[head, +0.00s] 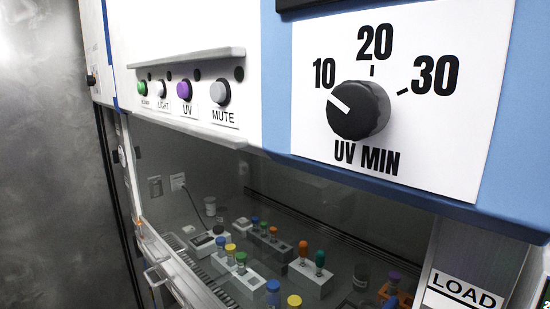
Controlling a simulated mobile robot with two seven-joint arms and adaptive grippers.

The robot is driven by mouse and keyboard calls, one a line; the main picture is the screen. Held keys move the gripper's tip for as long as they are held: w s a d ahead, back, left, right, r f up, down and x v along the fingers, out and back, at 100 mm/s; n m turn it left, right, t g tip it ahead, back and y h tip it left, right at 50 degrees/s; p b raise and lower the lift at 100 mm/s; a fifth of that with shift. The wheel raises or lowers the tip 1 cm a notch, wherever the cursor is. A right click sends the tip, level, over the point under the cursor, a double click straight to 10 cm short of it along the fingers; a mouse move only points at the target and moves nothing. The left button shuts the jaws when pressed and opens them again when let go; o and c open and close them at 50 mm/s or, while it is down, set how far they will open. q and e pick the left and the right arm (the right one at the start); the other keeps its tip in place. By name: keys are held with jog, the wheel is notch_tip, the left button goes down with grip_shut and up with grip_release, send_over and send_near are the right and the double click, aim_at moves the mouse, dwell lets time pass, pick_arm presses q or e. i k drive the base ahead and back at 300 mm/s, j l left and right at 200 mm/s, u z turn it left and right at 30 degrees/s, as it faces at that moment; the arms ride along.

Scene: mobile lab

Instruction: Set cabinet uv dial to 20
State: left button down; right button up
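The black UV dial (359,110) sits on a white panel (440,150) at the upper right of the head view. The panel is marked 10, 20 and 30 above the dial and UV MIN below it. The dial's white pointer line is at its upper left, toward the 10 mark. The 20 mark (376,42) is above the dial, slightly right of its middle. Neither of my grippers shows, and nothing touches the dial.
Left of the dial are green, white, purple and grey buttons (220,92) under a protruding grey ledge (190,57). Below, behind the glass, several racks with coloured-cap tubes (311,275) stand in the cabinet. A LOAD label (465,291) is at lower right. The space before the dial is clear.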

aim_at(356, 111)
jog(key=k+l+u, duration=0.1)
jog(key=k, duration=0.5)
jog(key=k+l, duration=0.2)
jog(key=k, duration=0.45)
jog(key=l+u, duration=0.05)
